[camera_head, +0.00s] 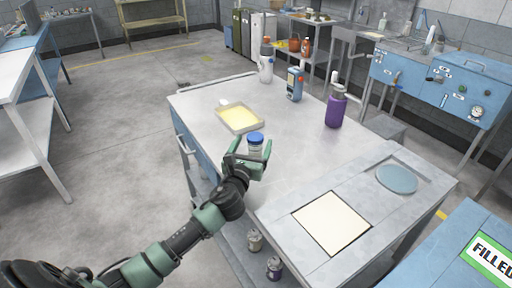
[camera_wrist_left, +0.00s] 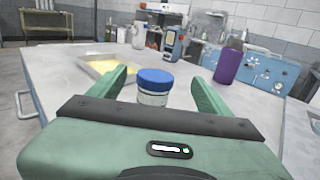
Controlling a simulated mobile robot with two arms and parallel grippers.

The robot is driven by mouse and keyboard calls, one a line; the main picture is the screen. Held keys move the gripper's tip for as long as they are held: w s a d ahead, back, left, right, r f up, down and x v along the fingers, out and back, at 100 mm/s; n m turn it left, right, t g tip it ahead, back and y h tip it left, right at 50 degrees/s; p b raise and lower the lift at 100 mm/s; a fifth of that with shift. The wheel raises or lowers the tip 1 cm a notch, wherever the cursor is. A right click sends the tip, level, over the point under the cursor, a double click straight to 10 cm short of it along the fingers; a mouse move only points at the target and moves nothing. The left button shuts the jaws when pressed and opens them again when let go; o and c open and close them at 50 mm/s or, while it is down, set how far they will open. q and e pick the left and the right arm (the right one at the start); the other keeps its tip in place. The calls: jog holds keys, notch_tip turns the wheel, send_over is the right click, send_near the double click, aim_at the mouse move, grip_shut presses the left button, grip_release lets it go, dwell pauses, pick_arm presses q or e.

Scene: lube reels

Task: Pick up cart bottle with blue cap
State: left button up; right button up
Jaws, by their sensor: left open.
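The bottle with the blue cap (camera_head: 255,140) stands upright on the grey cart top (camera_head: 205,105), near its left edge. In the left wrist view the bottle (camera_wrist_left: 154,87) shows its blue cap and clear body with a pale label, between the two green fingers. My left gripper (camera_head: 255,155) is open around the bottle, with a finger on each side. Gaps show between the fingers and the bottle in the left wrist view (camera_wrist_left: 155,88). The bottle's lower part is hidden by the gripper. My right gripper is not in view.
A tray with yellow contents (camera_head: 240,118) lies just behind the bottle. A purple bottle (camera_head: 335,108), a blue-grey container (camera_head: 294,84) and a white bottle (camera_head: 266,62) stand further back.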

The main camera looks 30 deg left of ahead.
aim_at(255, 136)
pick_arm(q)
jog(key=w, duration=0.1)
jog(key=w+a, duration=0.1)
jog(key=w, duration=0.1)
jog(key=shift+w+a+f, duration=0.1)
jog(key=shift+a+f, duration=0.05)
jog(key=shift+f, duration=0.2)
jog(key=shift+x, duration=0.75)
jog(key=c, duration=1.7)
grip_shut()
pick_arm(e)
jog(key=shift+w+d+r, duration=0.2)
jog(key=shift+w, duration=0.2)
pick_arm(q)
jog(key=shift+r, duration=0.15)
